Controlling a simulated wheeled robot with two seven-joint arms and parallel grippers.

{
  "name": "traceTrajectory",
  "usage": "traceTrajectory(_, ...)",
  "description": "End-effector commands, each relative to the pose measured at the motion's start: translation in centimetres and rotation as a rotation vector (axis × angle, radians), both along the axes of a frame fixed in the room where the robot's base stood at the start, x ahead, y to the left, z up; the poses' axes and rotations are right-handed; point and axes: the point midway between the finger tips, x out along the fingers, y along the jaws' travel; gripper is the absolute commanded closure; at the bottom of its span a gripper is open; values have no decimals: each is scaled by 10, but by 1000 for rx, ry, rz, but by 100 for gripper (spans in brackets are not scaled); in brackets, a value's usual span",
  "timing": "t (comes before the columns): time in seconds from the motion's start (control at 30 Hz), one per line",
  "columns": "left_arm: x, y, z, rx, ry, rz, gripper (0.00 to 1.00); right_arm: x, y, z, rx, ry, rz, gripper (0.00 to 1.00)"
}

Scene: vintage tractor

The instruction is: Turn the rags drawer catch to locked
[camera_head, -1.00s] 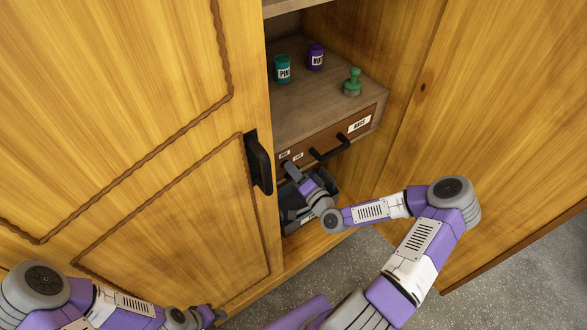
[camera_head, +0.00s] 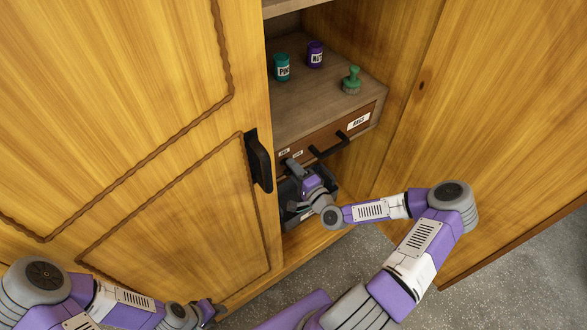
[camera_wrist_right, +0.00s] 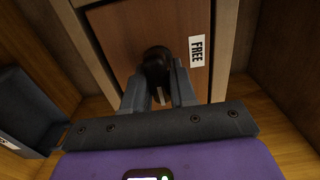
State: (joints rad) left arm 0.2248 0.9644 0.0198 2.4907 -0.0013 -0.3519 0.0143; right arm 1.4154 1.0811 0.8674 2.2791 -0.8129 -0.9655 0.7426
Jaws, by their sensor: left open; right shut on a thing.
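The rags drawer (camera_head: 335,138) is shut, with a RAGS label and a black bar handle (camera_head: 328,150). Its catch, a dark rounded knob (camera_wrist_right: 157,62), shows in the right wrist view between my fingers. My right gripper (camera_wrist_right: 160,85) is shut on it; it also shows in the head view (camera_head: 291,166), below the drawer's left end. A FREE label (camera_wrist_right: 196,38) is beside the knob. In the head view two small labels sit above the gripper, too small to read surely. The fingers partly hide the catch's pointing direction. My left gripper (camera_head: 218,312) is open and empty at the lower left.
A teal tin (camera_head: 282,67), a purple tin (camera_head: 315,55) and a green-handled stamp-like item (camera_head: 352,80) stand on top of the drawer unit. A black bin (camera_wrist_right: 30,110) is close to my right gripper. Cabinet doors (camera_head: 150,120) flank the opening; the left has a black handle (camera_head: 259,160).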

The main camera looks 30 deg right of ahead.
Motion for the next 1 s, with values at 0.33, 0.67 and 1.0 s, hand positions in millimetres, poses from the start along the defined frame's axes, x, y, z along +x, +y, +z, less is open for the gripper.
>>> traceTrajectory(0.33, 0, 0, 0, 0, 0, 0, 57, 0, 0, 0, 5, 0, 0, 60)
traceTrajectory(0.67, 0, 0, 0, 0, 0, 0, 57, -1, 0, 0, 2, 1, 0, 53)
traceTrajectory(1.0, 0, 0, 8, 0, 0, 0, 57, -48, -4, 0, 4, 3, -3, 53)
